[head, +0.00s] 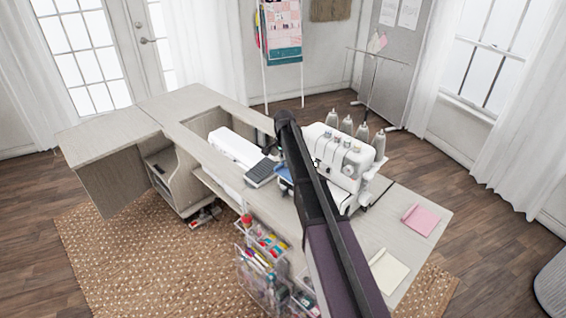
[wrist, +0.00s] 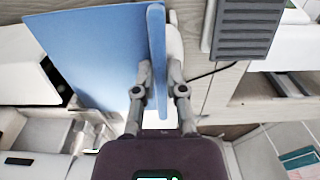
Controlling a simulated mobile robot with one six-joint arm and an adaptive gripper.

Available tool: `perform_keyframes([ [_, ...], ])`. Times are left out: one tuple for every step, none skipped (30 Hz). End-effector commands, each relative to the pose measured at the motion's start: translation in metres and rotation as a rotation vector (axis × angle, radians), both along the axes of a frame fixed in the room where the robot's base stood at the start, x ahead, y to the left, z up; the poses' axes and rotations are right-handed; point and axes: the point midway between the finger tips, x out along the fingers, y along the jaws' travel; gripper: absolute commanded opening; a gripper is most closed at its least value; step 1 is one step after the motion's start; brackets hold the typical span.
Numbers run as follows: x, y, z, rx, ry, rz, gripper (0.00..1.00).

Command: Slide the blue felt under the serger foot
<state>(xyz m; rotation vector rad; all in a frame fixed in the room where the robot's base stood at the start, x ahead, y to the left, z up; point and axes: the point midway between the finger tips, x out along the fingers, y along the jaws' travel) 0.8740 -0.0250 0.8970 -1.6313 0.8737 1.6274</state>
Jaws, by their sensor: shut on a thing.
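The blue felt (wrist: 90,50) fills the upper left of the wrist view as a flat panel, with a narrow upright blue strip along its right side. My gripper (wrist: 160,75) is shut on that strip, one finger on each side. In the head view, a bit of the blue felt (head: 284,173) shows left of my arm, which hides the rest and the gripper. The white serger (head: 345,155) with several thread cones stands on the cabinet top just right of my arm. My arm covers its left side, and its foot cannot be made out.
A dark grey ribbed pedal (head: 262,173) lies left of the felt and shows in the wrist view (wrist: 243,28). A white sewing machine (head: 233,148) sits beyond it. Pink felt (head: 421,219) and cream felt (head: 389,270) lie on the right top. Clear bins (head: 262,262) hang in front.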

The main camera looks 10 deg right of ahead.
Motion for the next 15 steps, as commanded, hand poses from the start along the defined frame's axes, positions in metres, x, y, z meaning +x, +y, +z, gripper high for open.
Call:
perform_keyframes([
  [0.002,-0.005,-0.0013,-0.004,-0.003,-0.005,0.0],
  [0.0019,-0.0052,-0.0016,-0.004,-0.003,-0.005,0.0],
  [0.0017,-0.0054,-0.0021,-0.004,-0.003,-0.005,0.0],
  [0.0015,-0.0056,-0.0025,-0.004,-0.003,-0.005,0.0],
  [0.0015,-0.0057,-0.0021,-0.004,-0.003,-0.005,0.22],
  [0.0015,-0.0059,-0.0019,-0.005,-0.002,-0.005,0.34],
  [0.0015,-0.006,-0.0019,-0.005,-0.002,-0.006,0.42],
  [0.0015,-0.006,-0.0019,-0.005,-0.002,-0.006,0.51],
  [0.0015,-0.0061,-0.0019,-0.005,-0.002,-0.006,0.56],
  [0.0014,-0.0063,-0.002,-0.005,-0.002,-0.006,0.56],
  [0.0013,-0.0063,-0.002,-0.005,-0.002,-0.006,0.56],
  [0.0014,-0.0064,-0.002,-0.005,-0.002,-0.006,0.56],
  [0.0013,-0.0065,-0.002,-0.005,-0.002,-0.006,0.56],
  [0.0013,-0.0065,-0.002,-0.005,-0.002,-0.006,0.56],
  [0.0013,-0.0065,-0.002,-0.005,-0.002,-0.006,0.56],
])
